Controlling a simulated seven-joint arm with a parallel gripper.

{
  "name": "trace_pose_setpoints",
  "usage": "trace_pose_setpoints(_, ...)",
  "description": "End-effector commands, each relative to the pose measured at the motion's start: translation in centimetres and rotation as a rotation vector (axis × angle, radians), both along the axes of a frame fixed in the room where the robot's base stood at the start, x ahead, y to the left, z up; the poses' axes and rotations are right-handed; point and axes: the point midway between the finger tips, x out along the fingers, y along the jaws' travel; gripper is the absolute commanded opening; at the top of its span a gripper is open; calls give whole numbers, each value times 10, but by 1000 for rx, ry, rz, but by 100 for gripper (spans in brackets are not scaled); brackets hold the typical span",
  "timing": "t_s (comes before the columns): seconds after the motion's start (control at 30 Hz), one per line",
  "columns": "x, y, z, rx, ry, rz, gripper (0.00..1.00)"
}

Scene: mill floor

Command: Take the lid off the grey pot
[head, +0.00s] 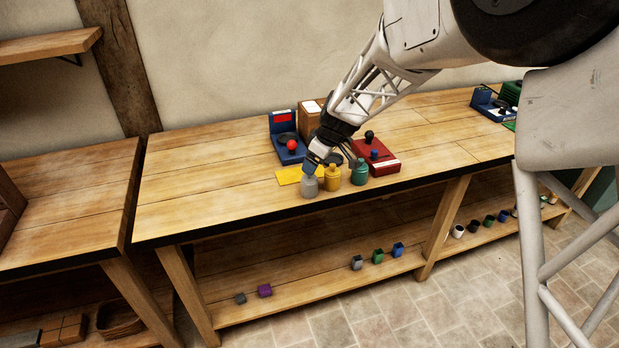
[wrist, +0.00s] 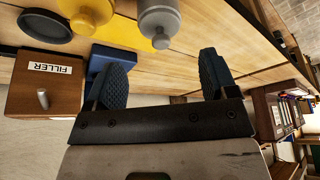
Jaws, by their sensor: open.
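The grey pot (head: 310,188) stands on the bench near its front edge, at the left end of a short row of pots. In the wrist view the grey pot (wrist: 158,14) is at the top, with its lid on and the lid's small round knob (wrist: 161,42) pointing toward my gripper. My gripper (wrist: 163,74) is open and empty, with its two blue-grey fingers apart and the knob beyond and roughly between them. In the head view my gripper (head: 318,163) is just above the pot and hides its top. Contact cannot be told.
A yellow pot (head: 332,176) and a green pot (head: 359,173) stand close to the right. Behind are a blue device with a red ball (head: 291,145), a wooden box (wrist: 30,100) labelled FILLER and a red box (head: 380,165). The bench's left part (head: 200,185) is clear.

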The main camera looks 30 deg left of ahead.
Motion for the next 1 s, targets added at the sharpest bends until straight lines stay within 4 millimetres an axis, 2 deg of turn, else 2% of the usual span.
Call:
trace_pose_setpoints(0.43,0,2,-5,0,0,0,79)
trace_pose_setpoints(0.8,-1,17,-38,0,1,1,79)
trace_pose_setpoints(1.0,-1,21,-48,0,0,1,79)
